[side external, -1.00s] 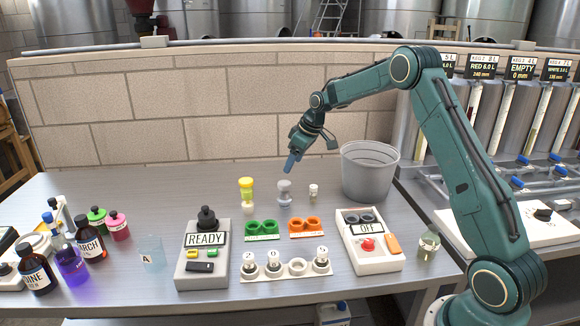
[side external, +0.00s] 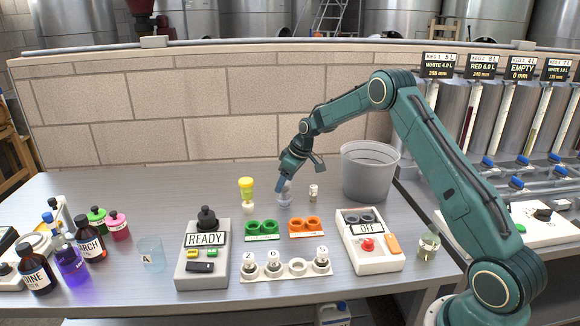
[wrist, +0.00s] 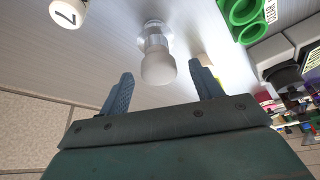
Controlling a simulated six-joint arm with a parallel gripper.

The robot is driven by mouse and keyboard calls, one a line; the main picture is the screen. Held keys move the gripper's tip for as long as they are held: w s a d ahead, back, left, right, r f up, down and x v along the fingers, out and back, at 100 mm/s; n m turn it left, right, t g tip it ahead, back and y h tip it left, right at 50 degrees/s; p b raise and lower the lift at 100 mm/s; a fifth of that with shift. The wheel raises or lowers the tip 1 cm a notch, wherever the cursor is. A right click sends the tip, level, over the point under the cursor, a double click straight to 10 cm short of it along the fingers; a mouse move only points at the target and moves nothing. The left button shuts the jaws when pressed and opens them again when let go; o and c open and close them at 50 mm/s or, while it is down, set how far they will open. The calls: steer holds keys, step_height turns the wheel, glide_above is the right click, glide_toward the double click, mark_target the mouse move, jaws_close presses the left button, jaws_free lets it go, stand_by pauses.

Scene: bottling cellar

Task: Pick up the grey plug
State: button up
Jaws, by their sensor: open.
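The grey plug (side external: 286,197) stands upright on the table in a pale, clear-looking base. In the side external view my gripper (side external: 281,188) is at its top and partly hides it. In the wrist view the plug's rounded pale-grey head (wrist: 158,68) is just ahead of the gap between my two blue-grey fingers (wrist: 161,75). My gripper is open, with a finger on each side and some space between each finger and the plug. I cannot tell exactly how far the tips are from the plug along the reach.
A yellow-topped piece (side external: 246,188) stands left of the plug and a small white vial (side external: 313,191) right of it. Green (side external: 262,229) and orange (side external: 305,225) holders sit in front. A grey bucket (side external: 370,172) stands at the right, and the brick wall (side external: 180,120) is behind.

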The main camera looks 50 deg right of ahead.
mark_target(284, 195)
steer(key=shift+x, duration=2.3)
steer(key=shift+s+d+f, duration=0.1)
steer(key=shift+c, duration=0.5)
steer(key=c, duration=1)
